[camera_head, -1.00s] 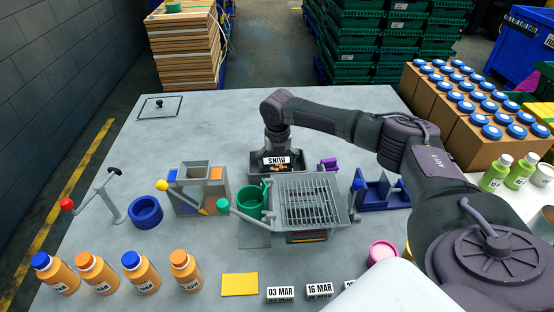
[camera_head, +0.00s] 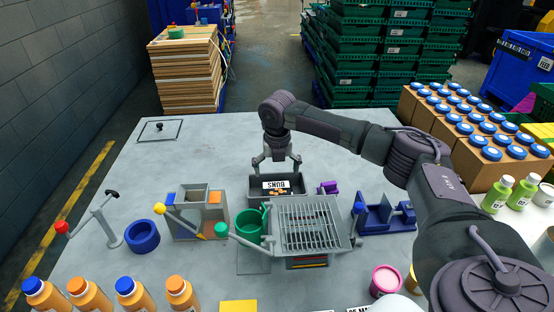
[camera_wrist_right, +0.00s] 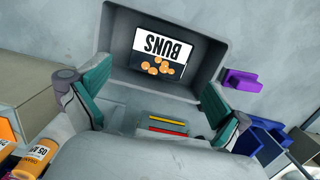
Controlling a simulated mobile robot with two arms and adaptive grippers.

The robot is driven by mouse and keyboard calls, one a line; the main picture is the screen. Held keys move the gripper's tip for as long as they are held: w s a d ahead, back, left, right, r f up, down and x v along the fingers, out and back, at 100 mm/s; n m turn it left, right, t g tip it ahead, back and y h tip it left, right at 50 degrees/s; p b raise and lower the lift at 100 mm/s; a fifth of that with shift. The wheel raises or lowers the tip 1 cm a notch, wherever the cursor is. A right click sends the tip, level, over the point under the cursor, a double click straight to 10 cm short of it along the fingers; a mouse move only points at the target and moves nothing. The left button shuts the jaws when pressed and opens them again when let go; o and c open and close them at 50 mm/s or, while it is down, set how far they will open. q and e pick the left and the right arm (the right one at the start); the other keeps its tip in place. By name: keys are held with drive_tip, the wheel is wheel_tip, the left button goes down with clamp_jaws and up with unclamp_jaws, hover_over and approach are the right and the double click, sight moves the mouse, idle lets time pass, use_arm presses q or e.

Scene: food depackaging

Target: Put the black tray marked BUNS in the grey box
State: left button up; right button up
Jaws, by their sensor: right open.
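The black tray marked BUNS (camera_head: 276,188) lies inside the grey box (camera_head: 298,188), behind the wire rack. In the right wrist view the black tray (camera_wrist_right: 178,70) shows a white BUNS label and several small brown buns, within the walls of the grey box (camera_wrist_right: 118,40). My right gripper (camera_head: 277,165) is open and empty, its fingers spread just above the box at its far side. In the right wrist view the gripper (camera_wrist_right: 155,103) has its fingers wide apart, with nothing between the pads. My left gripper is not in view.
A wire rack (camera_head: 308,226) and green cup (camera_head: 249,223) stand in front of the box. A purple item (camera_head: 328,188) and blue holder (camera_head: 385,215) are to its right, a grey-and-orange stand (camera_head: 200,213) to its left. The table behind is mostly clear.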

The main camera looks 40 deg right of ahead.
sight(277, 191)
wheel_tip(277, 191, up, 7)
drive_tip(key=b, duration=0.1)
drive_tip(key=shift+s+a+f, duration=0.2)
drive_tip(key=shift+s, duration=0.15)
idle(0.3)
